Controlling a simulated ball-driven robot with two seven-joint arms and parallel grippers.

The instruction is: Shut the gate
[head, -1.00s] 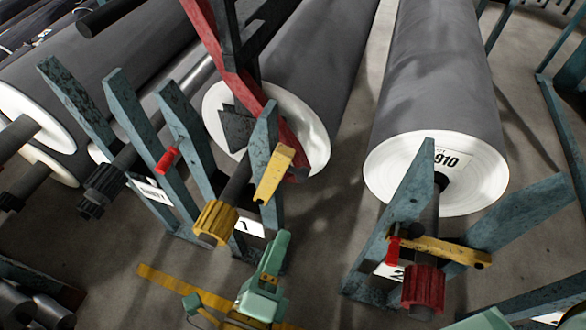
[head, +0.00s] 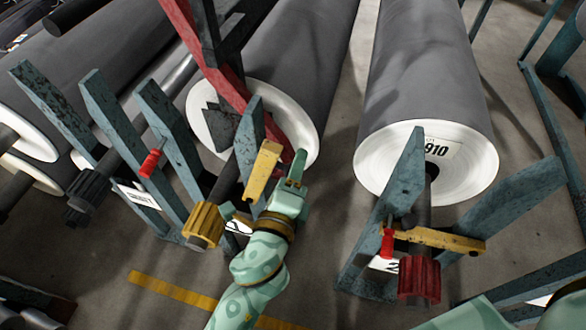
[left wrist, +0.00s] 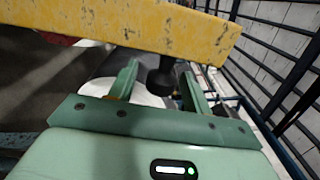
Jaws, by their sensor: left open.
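The yellow gate (head: 262,172) at the stand marked 1 is tilted up, beside the dark shaft with a yellow toothed end (head: 203,226). In the left wrist view the gate (left wrist: 120,26) crosses the top as a worn yellow bar. My left gripper (head: 298,168) is open, just right of the gate. In the left wrist view its two fingers (left wrist: 158,88) stand below the bar, with a dark knob (left wrist: 160,82) appearing between them. I cannot tell whether they touch it. My right gripper is not in view.
At stand 2, another yellow gate (head: 432,238) lies across a shaft with a red toothed end (head: 419,278). Large grey rolls (head: 425,70) fill the back. A red beam (head: 215,62) slants down near the first roll. Teal posts (head: 172,130) stand left.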

